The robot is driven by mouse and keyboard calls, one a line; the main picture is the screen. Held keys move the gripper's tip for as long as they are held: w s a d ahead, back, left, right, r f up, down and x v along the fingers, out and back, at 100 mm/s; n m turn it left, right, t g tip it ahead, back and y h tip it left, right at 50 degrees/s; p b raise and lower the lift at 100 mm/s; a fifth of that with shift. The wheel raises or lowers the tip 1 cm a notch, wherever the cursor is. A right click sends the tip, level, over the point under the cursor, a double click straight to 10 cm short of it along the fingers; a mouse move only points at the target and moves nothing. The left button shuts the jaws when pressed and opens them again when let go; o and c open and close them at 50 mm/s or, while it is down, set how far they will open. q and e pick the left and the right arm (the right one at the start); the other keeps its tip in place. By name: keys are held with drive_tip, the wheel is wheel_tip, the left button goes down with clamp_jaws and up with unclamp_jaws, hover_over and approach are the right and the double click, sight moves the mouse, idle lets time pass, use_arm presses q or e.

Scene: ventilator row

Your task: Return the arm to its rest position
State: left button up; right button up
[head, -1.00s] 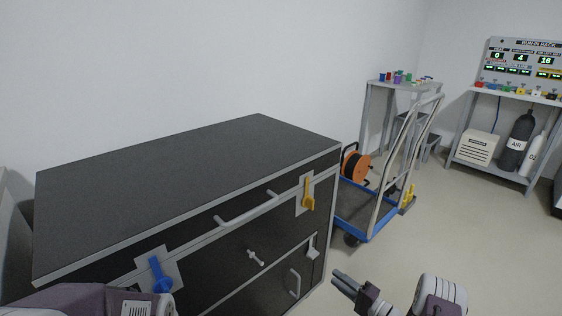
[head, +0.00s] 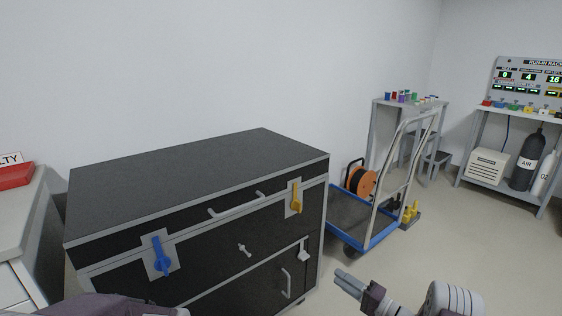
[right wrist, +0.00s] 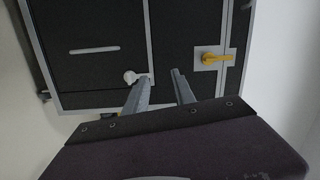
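My right gripper (head: 348,284) is at the lower middle of the head view, in front of the right end of the black chest (head: 190,162). It also shows in the right wrist view (right wrist: 160,75), its two fingers apart with nothing between them. It seems clear of the chest front. Part of my left arm (head: 125,306) shows at the bottom left edge, but its gripper is out of view. The chest lid is down. A blue latch (head: 161,257) and a yellow latch (head: 296,197) are on its front, and the yellow one also shows in the right wrist view (right wrist: 216,59).
A blue-decked trolley (head: 369,236) stands right of the chest, with an orange cable reel (head: 362,183) by it. A pale counter (head: 22,226) with a red tray (head: 14,177) is at left. Floor is open at right. A rack with gas bottles (head: 526,162) stands far right.

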drive_tip(key=s+a+r+n+g+y+p, duration=0.1)
drive_tip(key=s+a+r+n+g+p, duration=0.1)
drive_tip(key=s+a+r+n+g, duration=0.35)
drive_tip(key=s+a+r+n+g+p, duration=0.1)
drive_tip(key=s+a+r+n+g, duration=0.2)
drive_tip(key=s+a+r+g, duration=0.5)
drive_tip(key=s+a+f+n+h+p, duration=0.1)
drive_tip(key=s+a+n+h, duration=0.3)
drive_tip(key=s, duration=0.7)
drive_tip(key=s+d+f+m+h, duration=0.2)
drive_tip(key=s+d+f+h, duration=0.1)
drive_tip(key=d+h, duration=0.3)
drive_tip(key=s+d+f+m+h, duration=0.2)
drive_tip(key=s+d+f+h, duration=0.15)
drive_tip(key=d, duration=0.45)
wheel_tip(320, 180, up, 38)
drive_tip(key=w+d+m+t+p, duration=0.1)
drive_tip(key=w+d+m+p, duration=0.1)
drive_tip(key=p, duration=3.6)
drive_tip(key=shift+w+t+h, duration=0.15)
drive_tip(key=shift+t+h, duration=0.2)
